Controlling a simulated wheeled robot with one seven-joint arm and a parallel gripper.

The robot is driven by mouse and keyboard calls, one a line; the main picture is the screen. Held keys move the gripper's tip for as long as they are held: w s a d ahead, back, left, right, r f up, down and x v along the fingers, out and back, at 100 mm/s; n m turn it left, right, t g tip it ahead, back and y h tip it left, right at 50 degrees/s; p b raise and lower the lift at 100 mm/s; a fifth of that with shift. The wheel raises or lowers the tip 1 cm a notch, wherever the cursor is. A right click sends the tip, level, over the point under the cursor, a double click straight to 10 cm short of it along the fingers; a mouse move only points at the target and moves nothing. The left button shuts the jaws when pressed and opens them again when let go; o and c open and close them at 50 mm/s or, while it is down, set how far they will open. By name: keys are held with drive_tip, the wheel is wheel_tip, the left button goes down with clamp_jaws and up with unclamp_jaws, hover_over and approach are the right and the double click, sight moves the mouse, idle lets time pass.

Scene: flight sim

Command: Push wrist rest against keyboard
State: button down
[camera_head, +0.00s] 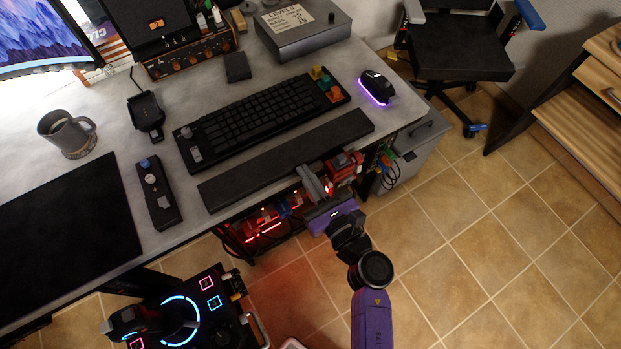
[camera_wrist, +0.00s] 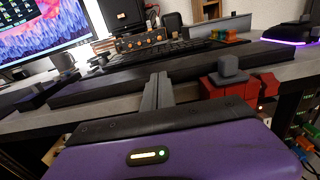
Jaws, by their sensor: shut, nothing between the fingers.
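The wrist rest (camera_head: 285,160) is a long, flat black bar near the desk's front edge. It runs roughly parallel to the black keyboard (camera_head: 262,116), with a narrow strip of bare desk between them. The keyboard has coloured keys at its right end. My gripper (camera_head: 304,172) is shut and empty at the front side of the wrist rest, right of its middle. In the wrist view the closed grey fingers (camera_wrist: 158,82) point at the rest's front face (camera_wrist: 105,88). I cannot tell whether they touch it.
A glowing mouse (camera_head: 376,87) is right of the keyboard. A small black control box (camera_head: 157,195) lies left of the rest. A red device with a grey knob (camera_wrist: 238,88) is at the desk edge, right of my fingers. A mug (camera_head: 68,134) stands farther left.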

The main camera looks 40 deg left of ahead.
sight(296, 160)
drive_tip(key=shift+a, duration=0.1)
drive_tip(key=b+x, duration=0.2)
drive_tip(key=x, duration=0.2)
drive_tip(key=shift+a+f+b, duration=0.15)
drive_tip(key=shift+b, duration=0.15)
drive_tip(key=shift+w+a, duration=0.1)
